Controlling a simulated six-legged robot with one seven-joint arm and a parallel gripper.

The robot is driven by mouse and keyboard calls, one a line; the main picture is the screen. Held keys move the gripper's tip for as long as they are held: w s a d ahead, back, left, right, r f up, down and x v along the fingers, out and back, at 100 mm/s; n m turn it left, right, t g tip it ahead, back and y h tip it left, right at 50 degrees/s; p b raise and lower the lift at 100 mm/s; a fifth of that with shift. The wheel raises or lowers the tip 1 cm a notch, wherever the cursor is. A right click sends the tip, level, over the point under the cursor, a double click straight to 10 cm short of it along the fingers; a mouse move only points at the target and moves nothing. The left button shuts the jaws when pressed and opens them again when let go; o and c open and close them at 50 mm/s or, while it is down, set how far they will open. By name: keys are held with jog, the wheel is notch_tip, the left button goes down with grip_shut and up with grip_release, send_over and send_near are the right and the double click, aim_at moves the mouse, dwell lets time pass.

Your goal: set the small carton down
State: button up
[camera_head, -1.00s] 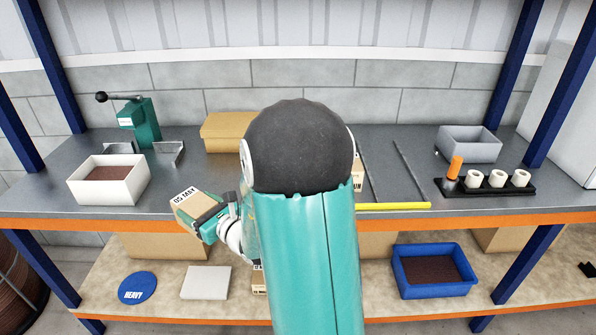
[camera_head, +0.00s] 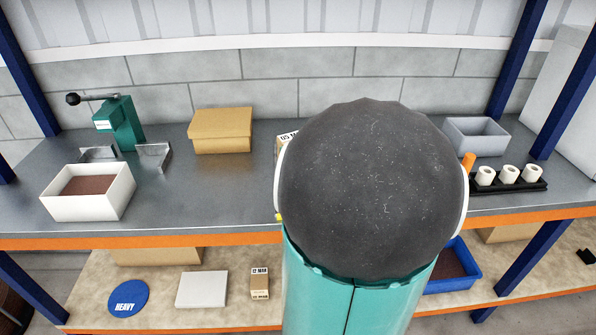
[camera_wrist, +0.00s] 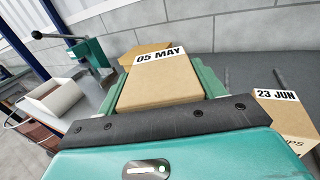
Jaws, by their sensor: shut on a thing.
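The small carton (camera_wrist: 165,85) is brown with a white strip reading 05 MAY. In the wrist view it sits between the green fingers of my gripper (camera_wrist: 160,80), which is shut on it. In the head view only a corner of what appears to be this carton (camera_head: 287,140) shows at the left edge of my arm, over the grey bench (camera_head: 225,180). My gripper is hidden there behind my arm. I cannot tell whether the carton touches the bench.
A 23 JUN carton (camera_wrist: 285,120) stands to the right. A closed cardboard box (camera_head: 222,132), white bin (camera_head: 88,206) and green press (camera_head: 122,122) are at left. A grey bin (camera_head: 476,136) and roll rack (camera_head: 508,186) are at right. Bare bench lies left of my arm.

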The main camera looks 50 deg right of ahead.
jog(key=shift+w+d+f, duration=1.35)
jog(key=shift+d+f, duration=0.55)
jog(key=shift+f, duration=0.25)
jog(key=shift+w+d+f, duration=1.3)
jog(key=shift+d+f, duration=0.6)
jog(key=shift+f, duration=0.2)
jog(key=shift+w+d+f, duration=1.35)
jog(key=shift+d+f, duration=0.55)
jog(key=shift+f, duration=0.25)
jog(key=shift+f, duration=0.2)
jog(key=o, duration=1.3)
